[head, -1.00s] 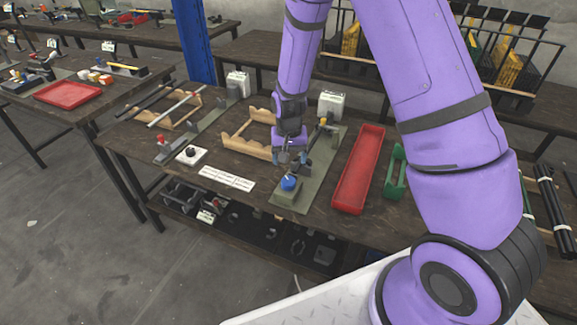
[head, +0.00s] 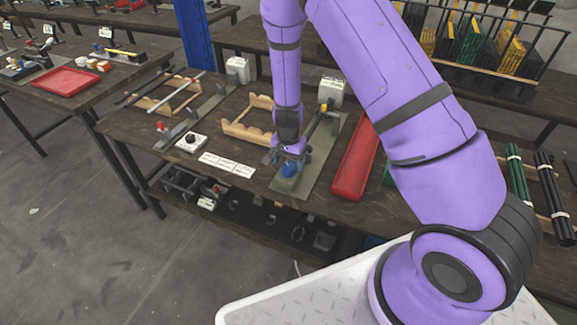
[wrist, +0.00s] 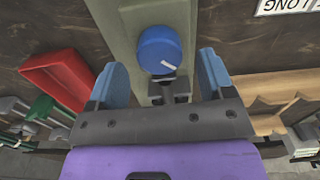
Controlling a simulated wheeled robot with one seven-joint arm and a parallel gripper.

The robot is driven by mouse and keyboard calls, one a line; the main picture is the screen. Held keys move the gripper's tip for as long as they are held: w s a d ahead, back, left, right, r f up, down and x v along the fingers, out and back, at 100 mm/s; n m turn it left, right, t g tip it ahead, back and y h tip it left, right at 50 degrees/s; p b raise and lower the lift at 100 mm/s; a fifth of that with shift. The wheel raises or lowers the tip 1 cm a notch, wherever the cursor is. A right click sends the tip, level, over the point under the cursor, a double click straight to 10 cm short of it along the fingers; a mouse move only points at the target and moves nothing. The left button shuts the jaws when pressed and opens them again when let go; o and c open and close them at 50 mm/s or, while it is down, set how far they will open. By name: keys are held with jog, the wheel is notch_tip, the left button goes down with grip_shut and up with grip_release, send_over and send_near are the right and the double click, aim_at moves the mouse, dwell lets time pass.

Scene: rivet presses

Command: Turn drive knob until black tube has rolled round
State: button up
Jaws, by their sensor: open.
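The blue drive knob (head: 289,169) stands at the near end of a grey-green plate (head: 312,180) on the workbench. In the wrist view the round blue knob (wrist: 157,47) carries a white line pointing to the lower right. My gripper (head: 287,160) is right at the knob from above. In the wrist view my open gripper (wrist: 161,65) has one blue finger on each side of the knob, with gaps between. A dark tube (head: 142,90) lies by the wooden rack at the left; black tubes (head: 551,190) lie at the far right. I cannot tell which black tube belongs to the knob.
A red tray (head: 356,160) lies right of the plate and shows in the wrist view (wrist: 65,75). A wooden cradle (head: 250,122) and white label cards (head: 227,164) are to the left.

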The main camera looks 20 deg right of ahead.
aim_at(289, 166)
jog(key=shift+f, duration=1.3)
jog(key=c, duration=0.9)
jog(key=n, duration=0.4)
jog(key=shift+n, duration=0.3)
jog(key=o, duration=0.9)
jog(key=shift+r, duration=0.15)
notch_tip(289, 166, up, 11)
jog(key=shift+f, duration=0.2)
